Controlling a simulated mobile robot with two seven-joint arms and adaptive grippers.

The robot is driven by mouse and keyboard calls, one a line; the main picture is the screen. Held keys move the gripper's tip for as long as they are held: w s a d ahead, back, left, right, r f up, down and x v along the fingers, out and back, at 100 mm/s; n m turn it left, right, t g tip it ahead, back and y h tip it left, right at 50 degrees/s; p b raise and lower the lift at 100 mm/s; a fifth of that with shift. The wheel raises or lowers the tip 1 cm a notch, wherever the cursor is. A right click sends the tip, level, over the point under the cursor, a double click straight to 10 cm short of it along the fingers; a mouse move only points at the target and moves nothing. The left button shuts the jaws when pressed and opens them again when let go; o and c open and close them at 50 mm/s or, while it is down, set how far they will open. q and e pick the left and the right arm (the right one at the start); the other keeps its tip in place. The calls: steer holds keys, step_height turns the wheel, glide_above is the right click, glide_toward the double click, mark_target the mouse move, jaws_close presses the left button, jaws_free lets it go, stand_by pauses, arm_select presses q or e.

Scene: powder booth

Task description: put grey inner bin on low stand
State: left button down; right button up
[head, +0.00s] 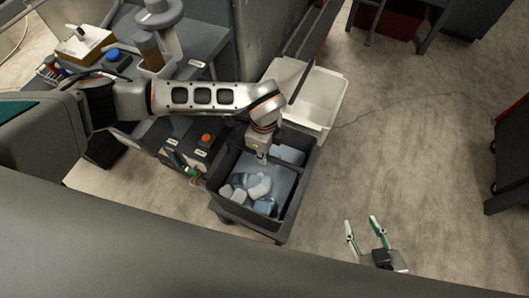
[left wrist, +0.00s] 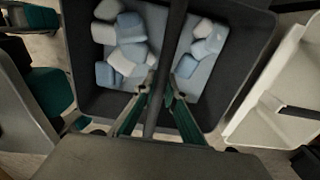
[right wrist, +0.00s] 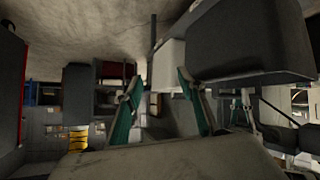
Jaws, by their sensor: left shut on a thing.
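The grey inner bin (head: 224,205) is a dark, open-topped box holding several pale blue and white blocks. My left gripper (head: 262,157) is over it, fingers pointing down into it. In the left wrist view the left gripper (left wrist: 158,98) is shut on a dark bar (left wrist: 168,60) crossing the bin (left wrist: 85,75). A grey frame with a leg (head: 282,231) shows under and beside the bin and looks like a low stand; I cannot tell whether the bin touches it. My right gripper (head: 365,228) is open and empty, lower right of the bin, apart from it.
A white open bin (head: 335,92) stands behind the grey bin. A control box with an orange button (head: 206,138) is close on its left. A grey workbench (head: 190,50) is at the upper left. The floor to the right (head: 420,130) is clear.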

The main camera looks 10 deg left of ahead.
arm_select(q)
steer(key=shift+r, duration=0.15)
steer(key=c, duration=2.1)
jaws_free()
